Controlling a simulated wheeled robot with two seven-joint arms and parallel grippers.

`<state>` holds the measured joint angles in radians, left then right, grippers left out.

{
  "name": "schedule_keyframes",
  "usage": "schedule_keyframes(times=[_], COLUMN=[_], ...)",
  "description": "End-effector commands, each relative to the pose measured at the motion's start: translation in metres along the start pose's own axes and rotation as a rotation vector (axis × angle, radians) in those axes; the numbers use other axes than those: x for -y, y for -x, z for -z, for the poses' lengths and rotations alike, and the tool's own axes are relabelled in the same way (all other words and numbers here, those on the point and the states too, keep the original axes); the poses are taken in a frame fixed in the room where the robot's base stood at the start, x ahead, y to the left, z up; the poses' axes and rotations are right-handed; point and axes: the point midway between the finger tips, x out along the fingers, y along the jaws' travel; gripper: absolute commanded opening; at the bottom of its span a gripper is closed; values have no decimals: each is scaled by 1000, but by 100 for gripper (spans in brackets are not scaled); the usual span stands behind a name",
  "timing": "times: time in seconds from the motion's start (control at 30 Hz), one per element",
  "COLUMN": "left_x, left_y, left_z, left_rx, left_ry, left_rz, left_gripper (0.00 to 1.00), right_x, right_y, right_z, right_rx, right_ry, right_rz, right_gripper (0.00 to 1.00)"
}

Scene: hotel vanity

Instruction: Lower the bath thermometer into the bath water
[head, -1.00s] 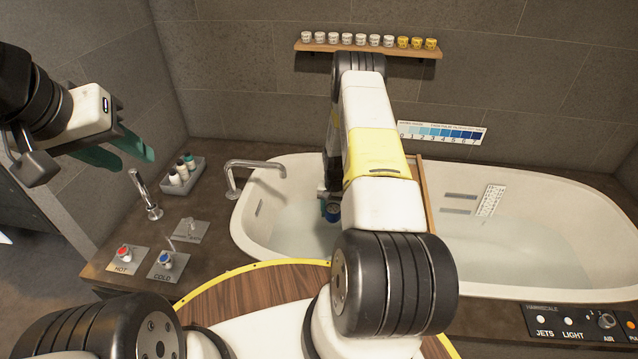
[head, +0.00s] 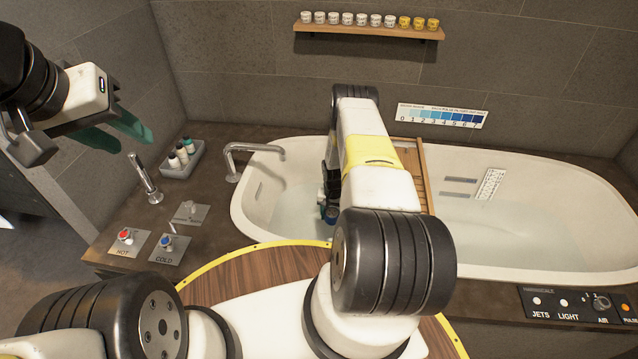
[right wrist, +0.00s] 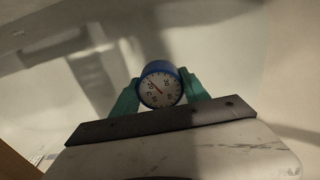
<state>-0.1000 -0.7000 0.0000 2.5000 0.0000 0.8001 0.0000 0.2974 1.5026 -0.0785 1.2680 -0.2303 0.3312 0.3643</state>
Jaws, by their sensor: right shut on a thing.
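The bath thermometer (right wrist: 160,87) is a blue-rimmed round dial with a white face and a red needle. In the right wrist view it sits between the green fingers of my right gripper (right wrist: 158,92), which is shut on it.
A wooden board (head: 416,175) lies across the tub beside my right arm. A faucet (head: 250,150) reaches over the tub's left rim. A tray of bottles (head: 183,158) and the hot and cold knobs (head: 147,246) are on the left deck. A control panel (head: 580,306) is at the right.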

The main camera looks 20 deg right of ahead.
Motion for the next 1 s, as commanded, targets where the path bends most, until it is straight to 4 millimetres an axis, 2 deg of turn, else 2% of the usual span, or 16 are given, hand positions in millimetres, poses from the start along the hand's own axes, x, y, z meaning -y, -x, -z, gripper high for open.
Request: schedule_keyframes(times=[0.6,0.8,1.0], left_x=[0,0,0], left_y=[0,0,0], left_z=[0,0,0], left_rx=[0,0,0], left_ry=[0,0,0], left_rz=[0,0,0], left_gripper=[36,36,36], right_x=[0,0,0], right_y=[-75,-91,-98], right_z=[-1,0,0], right_rx=[0,0,0], right_ry=[-2,-1,-1], right_rz=[0,0,0], right_gripper=[10,10,10])
